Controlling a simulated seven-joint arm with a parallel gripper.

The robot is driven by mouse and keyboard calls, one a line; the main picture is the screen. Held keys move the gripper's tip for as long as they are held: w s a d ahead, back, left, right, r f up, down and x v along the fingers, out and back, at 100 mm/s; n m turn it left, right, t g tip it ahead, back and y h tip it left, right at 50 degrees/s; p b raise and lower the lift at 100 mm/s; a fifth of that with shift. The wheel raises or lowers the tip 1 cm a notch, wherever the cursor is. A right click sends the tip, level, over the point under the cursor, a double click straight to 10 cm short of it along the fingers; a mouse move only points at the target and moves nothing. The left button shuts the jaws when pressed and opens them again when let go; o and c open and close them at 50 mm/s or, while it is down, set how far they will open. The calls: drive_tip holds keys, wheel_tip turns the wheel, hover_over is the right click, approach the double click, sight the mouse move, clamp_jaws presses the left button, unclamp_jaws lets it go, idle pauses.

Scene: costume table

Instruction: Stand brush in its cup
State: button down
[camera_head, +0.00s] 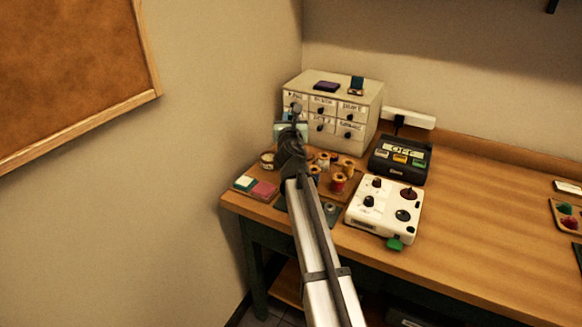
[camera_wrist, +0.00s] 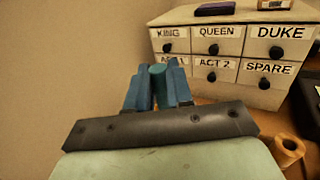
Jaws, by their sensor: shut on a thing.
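My gripper (camera_wrist: 158,90) has two blue fingers, shut on a teal, rounded piece (camera_wrist: 159,84) between them. This is probably the brush, seen nearly end-on; its bristles cannot be made out. In the head view my gripper (camera_head: 296,112) is small and dark, in front of the drawer cabinet's left side and above the table's back left part. A small round cream container (camera_head: 268,161) stands below and left of it, near the left table edge. It may be the cup; its inside is too small to read. My arm hides part of the table.
The labelled drawer cabinet (camera_head: 357,103) stands close behind my gripper, with dark items on top. Several thread spools (camera_head: 338,182) stand right of my arm. A white control box (camera_head: 384,205) and a black box (camera_head: 400,158) are further right. The table's right half (camera_head: 480,215) is mostly clear.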

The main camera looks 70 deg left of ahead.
drive_tip(key=shift+f, duration=4.9)
drive_tip(key=shift+f, duration=0.15)
drive_tip(key=c, duration=1)
unclamp_jaws()
drive_tip(key=v, duration=1.2)
